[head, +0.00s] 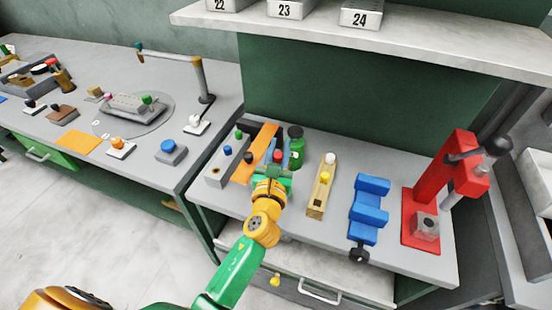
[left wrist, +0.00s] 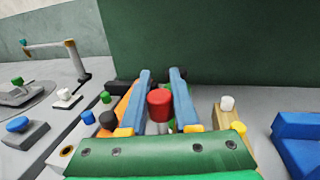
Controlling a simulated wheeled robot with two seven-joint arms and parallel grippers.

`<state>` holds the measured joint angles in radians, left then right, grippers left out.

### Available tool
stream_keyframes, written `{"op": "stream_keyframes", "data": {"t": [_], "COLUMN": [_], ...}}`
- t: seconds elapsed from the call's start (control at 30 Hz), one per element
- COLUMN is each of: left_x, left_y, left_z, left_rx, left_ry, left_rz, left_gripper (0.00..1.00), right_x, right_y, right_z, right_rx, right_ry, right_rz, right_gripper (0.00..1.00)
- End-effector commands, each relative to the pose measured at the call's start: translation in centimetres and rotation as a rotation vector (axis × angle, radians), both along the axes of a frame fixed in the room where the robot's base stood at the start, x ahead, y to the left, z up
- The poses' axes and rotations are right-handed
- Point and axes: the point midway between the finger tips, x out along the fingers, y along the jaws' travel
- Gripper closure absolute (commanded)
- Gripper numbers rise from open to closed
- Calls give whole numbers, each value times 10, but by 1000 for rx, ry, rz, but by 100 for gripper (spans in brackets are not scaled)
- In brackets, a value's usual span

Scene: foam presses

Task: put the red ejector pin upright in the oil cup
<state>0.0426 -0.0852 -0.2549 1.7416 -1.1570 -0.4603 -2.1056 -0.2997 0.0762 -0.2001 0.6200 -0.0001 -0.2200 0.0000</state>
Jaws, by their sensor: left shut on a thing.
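The red ejector pin (left wrist: 160,107) stands between the two blue fingers of my left gripper (left wrist: 161,90), red head up and pale shank below. In the head view its red head (head: 278,155) shows at the fingertips of my left gripper (head: 275,158). The gripper is shut on it above the bench. A green container with a dark top (head: 296,154), probably the oil cup, stands just beyond and right of the fingers. In the left wrist view it is mostly hidden behind the pin and fingers. My right gripper is out of view.
A grey block (head: 213,175) with blue, green and black pins and one empty hole is left of an orange strip (head: 243,168). Right are a wooden block (head: 316,205) with white and yellow knobs, a blue vise (head: 368,213) and a red press (head: 410,220). A shelf (head: 420,37) overhangs.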

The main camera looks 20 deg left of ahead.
Motion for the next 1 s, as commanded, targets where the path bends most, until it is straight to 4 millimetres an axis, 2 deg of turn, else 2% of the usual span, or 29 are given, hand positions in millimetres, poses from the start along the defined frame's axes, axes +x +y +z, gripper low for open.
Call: {"op": "stream_keyframes", "data": {"t": [0.27,0.63,0.8,1.0], "left_x": [-1,-1,-1,-1], "left_y": [0,0,0,0], "left_z": [2,-48,-58,-58], "left_rx": [-1,-2,-1,-2], "left_ry": [3,3,3,3], "left_rz": [0,1,1,1], "left_gripper": [100,100,100,100], "right_x": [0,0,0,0], "right_y": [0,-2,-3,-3], "right_z": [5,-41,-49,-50], "right_rx": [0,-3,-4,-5], "right_ry": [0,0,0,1], "right_rz": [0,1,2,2], "right_gripper": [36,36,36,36]}}
